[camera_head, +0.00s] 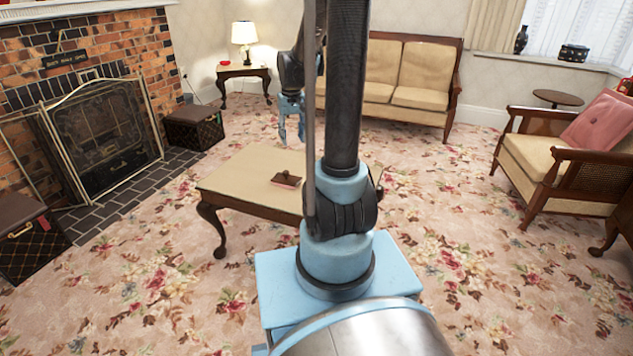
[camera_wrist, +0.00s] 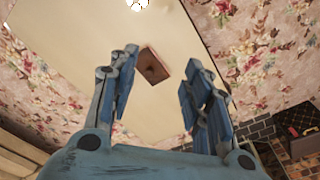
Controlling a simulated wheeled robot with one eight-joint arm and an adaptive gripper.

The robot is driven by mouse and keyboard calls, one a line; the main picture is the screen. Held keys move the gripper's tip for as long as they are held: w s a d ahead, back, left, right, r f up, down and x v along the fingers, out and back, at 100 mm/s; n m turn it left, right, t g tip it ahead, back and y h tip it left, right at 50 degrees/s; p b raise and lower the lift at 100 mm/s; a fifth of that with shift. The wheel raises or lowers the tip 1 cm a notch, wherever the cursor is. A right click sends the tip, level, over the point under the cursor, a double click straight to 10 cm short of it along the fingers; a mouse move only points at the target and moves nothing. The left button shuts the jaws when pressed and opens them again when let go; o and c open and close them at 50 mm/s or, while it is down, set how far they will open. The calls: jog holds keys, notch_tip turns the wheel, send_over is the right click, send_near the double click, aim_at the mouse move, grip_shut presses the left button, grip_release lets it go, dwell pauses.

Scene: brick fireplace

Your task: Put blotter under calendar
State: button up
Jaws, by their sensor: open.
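A small brown wooden block with a knob, which looks like the blotter (camera_head: 286,179), lies on the cream top of the low table (camera_head: 236,178). In the wrist view the blotter (camera_wrist: 153,65) shows beyond and between my fingers. My gripper (camera_head: 291,136) is open and empty, pointing down above the far part of the table; its two blue fingers (camera_wrist: 160,70) stand apart and do not touch the blotter. I cannot make out a calendar for certain; a small dark sign (camera_head: 64,59) with lettering hangs on the brick fireplace.
My arm hides the table's right part. A fireplace screen (camera_head: 103,130) and dark patterned boxes (camera_head: 194,128) stand left. A sofa (camera_head: 419,80) is behind, an armchair (camera_head: 560,160) right, and a lamp table (camera_head: 245,72) at the back. Carpet around the table is clear.

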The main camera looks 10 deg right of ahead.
jog(key=s+d+f+m+t, duration=0.1)
jog(key=s+d, duration=0.1)
jog(key=s, duration=2.5)
jog(key=shift+f, duration=0.35)
jog(key=shift+s+f, duration=0.15)
jog(key=shift+s, duration=0.05)
jog(key=shift+c, duration=1.4)
